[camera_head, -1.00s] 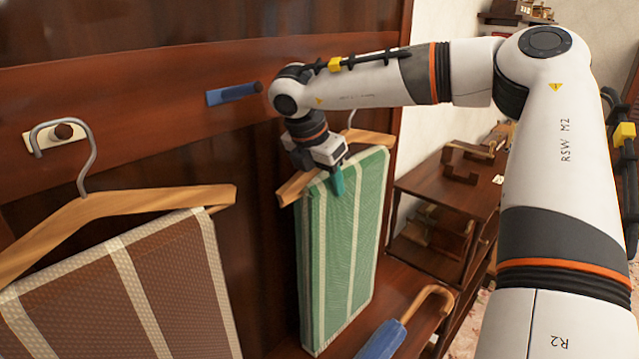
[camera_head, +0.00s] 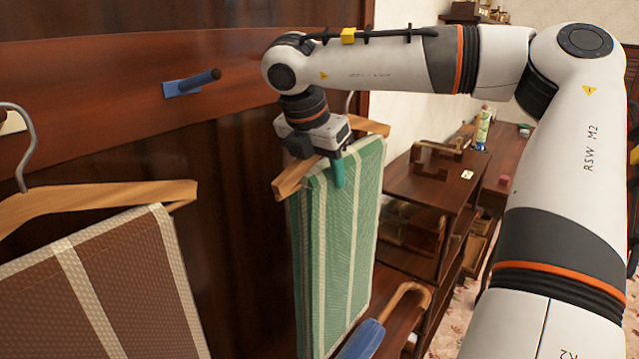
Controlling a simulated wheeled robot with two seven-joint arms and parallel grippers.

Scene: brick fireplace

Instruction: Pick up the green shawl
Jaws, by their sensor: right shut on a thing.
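The green shawl (camera_head: 343,235) with pale stripes hangs folded over a wooden hanger (camera_head: 291,178) in the head view. My right gripper (camera_head: 336,165) is at the top of the shawl, pointing down, and is shut on it at the hanger's bar. One teal fingertip shows against the shawl's front; the other finger is hidden. The hanger's metal hook is partly hidden behind my right wrist. My left gripper is not in view.
A brown shawl (camera_head: 105,290) hangs on another wooden hanger at the left. A blue umbrella (camera_head: 362,340) with a curved handle stands below the green shawl. A dark shelf (camera_head: 440,190) is at the right.

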